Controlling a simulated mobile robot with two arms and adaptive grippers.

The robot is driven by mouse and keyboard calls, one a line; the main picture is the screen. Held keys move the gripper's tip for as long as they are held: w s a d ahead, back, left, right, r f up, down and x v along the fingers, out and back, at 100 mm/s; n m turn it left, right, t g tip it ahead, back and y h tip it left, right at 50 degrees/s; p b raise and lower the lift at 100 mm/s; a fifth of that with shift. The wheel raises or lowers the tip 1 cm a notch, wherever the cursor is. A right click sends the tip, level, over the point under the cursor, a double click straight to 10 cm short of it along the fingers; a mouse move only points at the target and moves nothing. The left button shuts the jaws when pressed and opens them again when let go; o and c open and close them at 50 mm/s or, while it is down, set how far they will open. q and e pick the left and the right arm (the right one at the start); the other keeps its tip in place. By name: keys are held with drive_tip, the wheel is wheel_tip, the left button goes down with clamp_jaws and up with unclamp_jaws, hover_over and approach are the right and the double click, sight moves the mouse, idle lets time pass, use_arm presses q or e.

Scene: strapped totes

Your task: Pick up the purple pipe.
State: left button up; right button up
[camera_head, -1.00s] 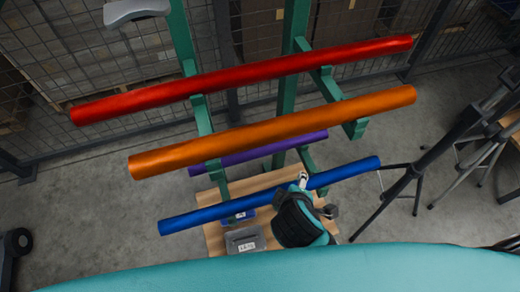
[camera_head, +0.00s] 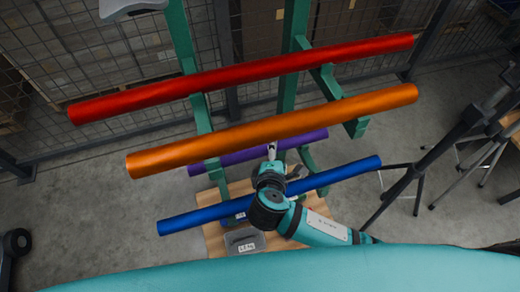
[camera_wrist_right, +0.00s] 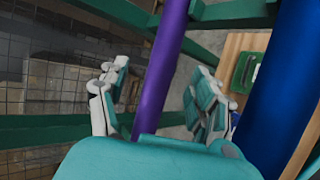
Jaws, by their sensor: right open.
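The purple pipe (camera_head: 230,156) lies on the green rack behind and below the orange pipe, which hides part of it in the head view. My right gripper (camera_head: 272,150) reaches over the blue pipe towards the purple pipe, near its middle. In the right wrist view the purple pipe (camera_wrist_right: 163,70) runs between the two spread fingers of my open right gripper (camera_wrist_right: 158,88), with visible space on both sides. I cannot tell how far the pipe is from the fingertips in depth. My left gripper is not in view.
The orange pipe (camera_head: 300,125) and red pipe (camera_head: 240,77) lie above on the green rack (camera_head: 204,120). The blue pipe (camera_head: 190,219) is close beside my right gripper. A wooden surface (camera_head: 214,238) holds a grey box (camera_head: 244,240). Black stands (camera_head: 420,165) are at the right.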

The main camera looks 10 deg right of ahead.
drive_tip(key=x, duration=0.6)
drive_tip(key=shift+w+d+f, duration=0.1)
drive_tip(key=shift+f, duration=0.35)
drive_tip(key=shift+r, duration=0.1)
clamp_jaws()
